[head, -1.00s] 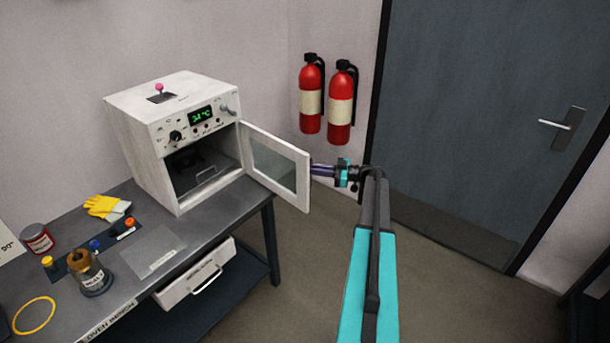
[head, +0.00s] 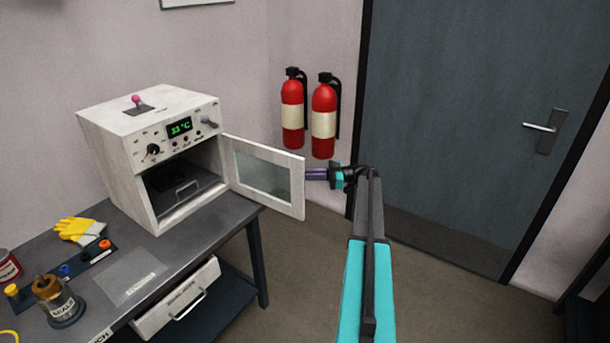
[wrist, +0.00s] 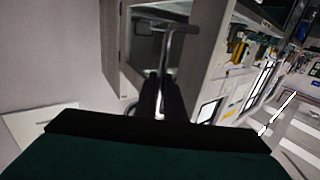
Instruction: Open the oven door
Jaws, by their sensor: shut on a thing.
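The white oven (head: 108,128) stands on the bench with its door (head: 298,203) swung wide open on its right side. The door has a white frame and a glass window, and the dark chamber (head: 170,190) shows a wire rack. My gripper (head: 312,175) is at the door's free edge, on the outer side. In the wrist view, the dark fingers (wrist: 160,95) are closed on the metal door handle (wrist: 178,32). The exact contact is partly hidden.
Gloves (head: 78,230), a labelled jar (head: 60,302) and small coloured caps sit on the bench (head: 185,238). A white drawer (head: 178,300) stands open below. Two red fire extinguishers (head: 323,130) hang behind the oven door. Open floor lies to the right, before a grey room door (head: 450,130).

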